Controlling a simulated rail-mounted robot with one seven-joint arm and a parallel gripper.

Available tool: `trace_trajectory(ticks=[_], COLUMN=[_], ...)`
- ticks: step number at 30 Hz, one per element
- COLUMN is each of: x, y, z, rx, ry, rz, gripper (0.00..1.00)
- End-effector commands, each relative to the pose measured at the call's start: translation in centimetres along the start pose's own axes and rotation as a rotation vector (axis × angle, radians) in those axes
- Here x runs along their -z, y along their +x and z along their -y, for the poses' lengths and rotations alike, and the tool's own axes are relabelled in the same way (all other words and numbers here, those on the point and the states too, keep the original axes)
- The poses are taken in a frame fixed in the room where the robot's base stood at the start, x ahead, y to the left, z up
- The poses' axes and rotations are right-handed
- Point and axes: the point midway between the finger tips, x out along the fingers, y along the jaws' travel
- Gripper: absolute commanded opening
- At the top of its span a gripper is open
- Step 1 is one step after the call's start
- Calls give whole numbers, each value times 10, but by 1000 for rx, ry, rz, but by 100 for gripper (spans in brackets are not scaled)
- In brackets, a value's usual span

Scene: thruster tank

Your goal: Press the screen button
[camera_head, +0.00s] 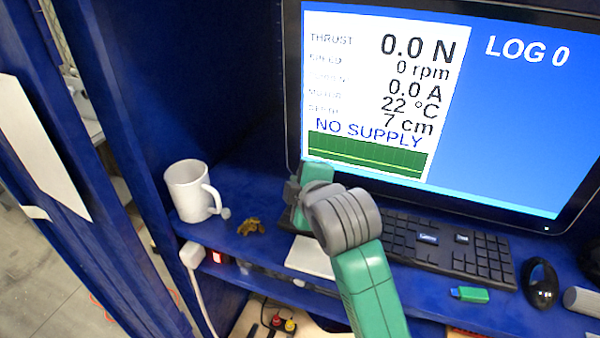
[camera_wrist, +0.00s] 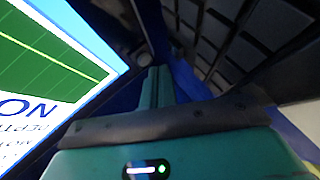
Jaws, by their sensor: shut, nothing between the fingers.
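The monitor (camera_head: 420,90) stands at the back, its screen lit, with a white readout panel saying "NO SUPPLY" and a blue side saying "LOG 0". A tiny light spot (camera_head: 546,228) shows on its lower right bezel; I cannot tell whether it is the button. My gripper (camera_wrist: 158,78) is shut and empty in the wrist view, with the screen (camera_wrist: 60,70) close on its left. In the head view my green and grey wrist is in front of the screen's lower left corner; the fingertips cannot be made out there.
A black keyboard (camera_head: 440,245) lies below the screen, right of my arm. A mouse (camera_head: 540,285) and a green stick (camera_head: 470,294) lie further right. A white mug (camera_head: 188,192) and a small brown object (camera_head: 250,227) stand left. A blue wall (camera_head: 110,120) bounds the left side.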

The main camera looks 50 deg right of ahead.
Motion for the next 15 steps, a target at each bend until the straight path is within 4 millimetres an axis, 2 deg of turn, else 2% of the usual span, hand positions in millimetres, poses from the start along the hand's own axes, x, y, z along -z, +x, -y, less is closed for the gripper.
trace_trajectory(ticks=[15], x=[-2], y=[3], z=[-3], rx=[0], ry=[1], rz=[0], gripper=[0])
